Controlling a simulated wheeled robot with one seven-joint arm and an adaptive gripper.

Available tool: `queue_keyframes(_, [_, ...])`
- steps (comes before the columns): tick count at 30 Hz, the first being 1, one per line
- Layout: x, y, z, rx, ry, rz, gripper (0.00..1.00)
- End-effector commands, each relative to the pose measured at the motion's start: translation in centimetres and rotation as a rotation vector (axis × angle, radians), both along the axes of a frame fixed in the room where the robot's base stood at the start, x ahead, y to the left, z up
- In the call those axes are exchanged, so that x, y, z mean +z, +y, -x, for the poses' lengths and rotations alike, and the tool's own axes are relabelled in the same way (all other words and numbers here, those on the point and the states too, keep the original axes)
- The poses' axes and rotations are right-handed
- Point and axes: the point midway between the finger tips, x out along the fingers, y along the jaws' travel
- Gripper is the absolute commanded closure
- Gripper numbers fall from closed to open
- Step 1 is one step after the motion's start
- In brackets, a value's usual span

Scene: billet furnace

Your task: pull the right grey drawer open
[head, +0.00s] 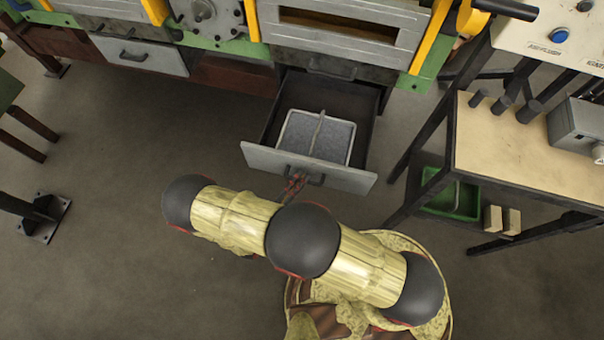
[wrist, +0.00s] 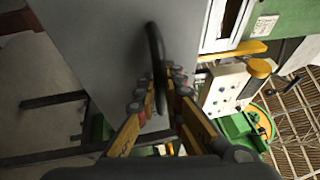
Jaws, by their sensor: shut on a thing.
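The right grey drawer (head: 262,158) is pulled well out from under the furnace front in the head view. A light grey tray (head: 283,131) with a thin divider or rod across it sits inside. In the wrist view the drawer front (wrist: 115,50) is a grey panel with a dark bar handle (wrist: 153,45). My gripper (wrist: 165,80) is shut on the handle, one finger on each side of it. In the head view my gripper (head: 295,186) is small at the drawer front, and part of it is hidden by my arm.
Another grey drawer (head: 140,55) to the left is closed. A workbench (head: 525,155) stands on the right, with a green bin (head: 452,200) and pale blocks (head: 502,220) low beneath it. The floor (head: 110,200) left of the open drawer is clear.

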Motion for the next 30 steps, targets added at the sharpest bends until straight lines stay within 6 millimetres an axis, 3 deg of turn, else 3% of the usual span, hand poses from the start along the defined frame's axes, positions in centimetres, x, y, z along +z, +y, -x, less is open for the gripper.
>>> queue_keyframes(8, [-0.16, -0.08, 0.03, -0.002, 0.003, -0.002, 1.00])
queue_keyframes(9, [-0.16, -0.08, 0.02, -0.002, 0.003, -0.002, 0.90])
queue_keyframes(18, [-0.08, -0.03, -0.01, -0.001, 0.001, -0.001, 0.73])
queue_keyframes(30, [-0.14, 0.45, 0.37, 0.003, 0.000, -0.001, 0.72])
